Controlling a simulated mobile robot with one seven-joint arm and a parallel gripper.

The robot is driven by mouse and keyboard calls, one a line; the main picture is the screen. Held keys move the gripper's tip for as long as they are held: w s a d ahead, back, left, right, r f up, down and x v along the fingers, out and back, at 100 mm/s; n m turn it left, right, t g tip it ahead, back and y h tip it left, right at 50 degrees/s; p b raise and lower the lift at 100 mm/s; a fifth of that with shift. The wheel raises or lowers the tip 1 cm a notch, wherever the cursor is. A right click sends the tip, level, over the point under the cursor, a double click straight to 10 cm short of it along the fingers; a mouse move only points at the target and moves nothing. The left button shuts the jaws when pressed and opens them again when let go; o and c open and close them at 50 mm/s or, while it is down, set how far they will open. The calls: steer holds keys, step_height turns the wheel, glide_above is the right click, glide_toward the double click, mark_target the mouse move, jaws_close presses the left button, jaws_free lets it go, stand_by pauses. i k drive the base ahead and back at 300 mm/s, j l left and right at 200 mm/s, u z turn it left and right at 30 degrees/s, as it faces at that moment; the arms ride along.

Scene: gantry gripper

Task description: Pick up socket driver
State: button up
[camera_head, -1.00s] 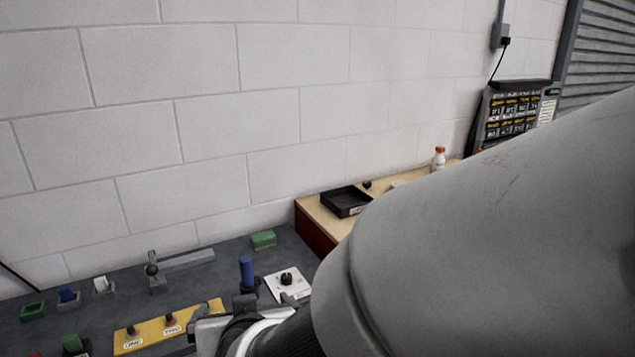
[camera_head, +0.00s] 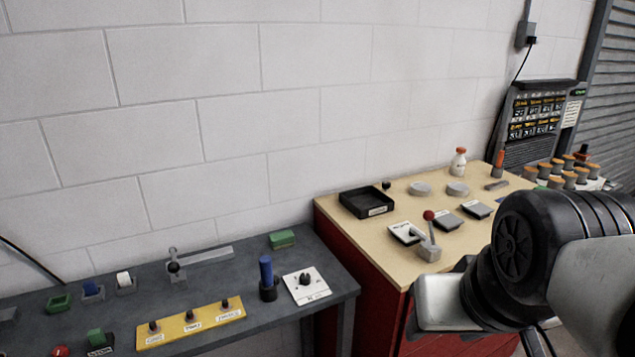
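A blue-handled tool (camera_head: 266,268) stands upright in a dark round holder (camera_head: 269,291) on the grey bench. It looks like the socket driver, but its lower end is hidden in the holder. An orange-topped upright tool (camera_head: 499,160) stands at the back of the wooden-topped bench; I cannot tell what it is. My arm fills the lower right. A pale metal part of my gripper (camera_head: 441,301) shows in front of the wooden-topped bench, well to the right of the blue handle and apart from it. Its fingertips cannot be made out.
The grey bench (camera_head: 225,268) holds a yellow labelled strip (camera_head: 190,328), a white plate with a black knob (camera_head: 305,285) and a green block (camera_head: 282,239). The red-sided wooden-topped bench (camera_head: 385,250) carries a black tray (camera_head: 366,203), a red-knobbed lever (camera_head: 429,235) and a white bottle (camera_head: 458,162).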

mark_target(265, 261)
steer(key=i+j+u, duration=0.75)
steer(key=i+j, duration=0.1)
steer(key=j, duration=0.2)
steer(key=i+j+z, duration=0.15)
steer(key=j, duration=0.15)
steer(key=k+l+u, duration=0.15)
steer(key=l+u, duration=0.15)
steer(key=l, duration=0.15)
